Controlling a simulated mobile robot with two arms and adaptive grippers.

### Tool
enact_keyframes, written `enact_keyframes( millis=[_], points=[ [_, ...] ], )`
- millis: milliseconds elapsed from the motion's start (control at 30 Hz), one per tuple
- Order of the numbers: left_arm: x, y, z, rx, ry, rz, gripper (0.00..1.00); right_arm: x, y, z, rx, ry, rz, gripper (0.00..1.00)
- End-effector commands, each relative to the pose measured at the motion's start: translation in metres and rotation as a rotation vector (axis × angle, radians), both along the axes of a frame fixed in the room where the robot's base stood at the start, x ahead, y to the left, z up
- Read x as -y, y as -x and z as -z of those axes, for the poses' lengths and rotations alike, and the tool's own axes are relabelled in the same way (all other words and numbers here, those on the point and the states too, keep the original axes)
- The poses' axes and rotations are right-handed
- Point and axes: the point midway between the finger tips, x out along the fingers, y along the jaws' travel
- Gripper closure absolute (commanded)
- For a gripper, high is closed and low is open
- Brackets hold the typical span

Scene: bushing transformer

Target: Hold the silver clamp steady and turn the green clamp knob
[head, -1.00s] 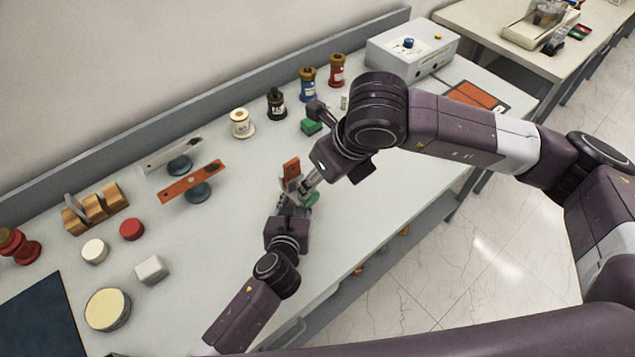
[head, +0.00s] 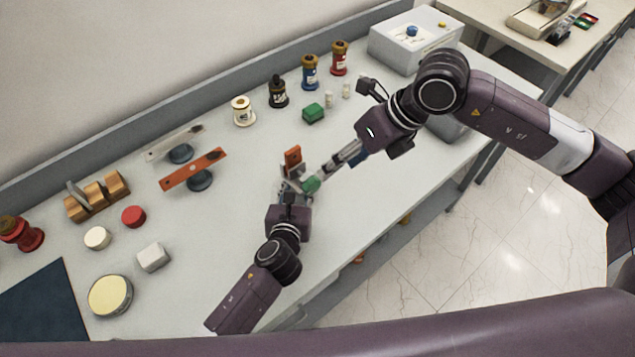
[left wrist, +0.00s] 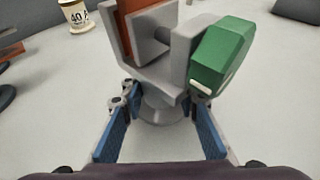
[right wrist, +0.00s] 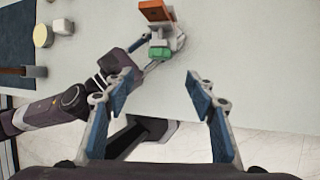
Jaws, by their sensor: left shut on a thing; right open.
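The silver clamp (head: 291,183) stands upright on the table with an orange bar (head: 293,157) in its jaw. Its green knob (head: 312,184) sticks out on the right side; in the left wrist view the knob (left wrist: 222,55) looks like a faceted block, tilted. My left gripper (head: 292,200) is shut on the clamp's lower part, with blue finger pads on both sides of the round base (left wrist: 161,108). My right gripper (head: 330,170) is open and points at the knob from the upper right. In the right wrist view the knob (right wrist: 158,52) lies beyond the parted fingertips (right wrist: 160,88).
A loose green block (head: 313,113) and two small white pieces lie behind the right gripper. Several bushings, including a white one (head: 243,111), stand along the back. A grey box (head: 411,46) is at the back right.

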Motion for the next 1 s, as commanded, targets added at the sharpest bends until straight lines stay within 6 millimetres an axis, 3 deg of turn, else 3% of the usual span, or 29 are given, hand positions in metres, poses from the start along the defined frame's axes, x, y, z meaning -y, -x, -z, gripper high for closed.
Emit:
enact_keyframes(
  millis=[33,500,700,1000],
  points=[
    [-0.001,0.005,0.009,-0.016,-0.005,-0.001,1.0,-0.004,0.0,0.007,-0.002,-0.001,-0.003,0.49],
    [-0.001,0.005,0.009,-0.016,-0.005,-0.001,1.0,-0.042,-0.015,0.084,-0.001,0.001,-0.001,0.49],
    [-0.001,0.005,0.009,-0.016,-0.005,-0.001,1.0,-0.049,-0.018,0.097,0.0,0.002,-0.002,0.49],
    [-0.001,0.005,0.009,-0.016,-0.005,-0.001,1.0,-0.049,-0.018,0.099,0.001,0.003,-0.001,0.49]
  ],
)
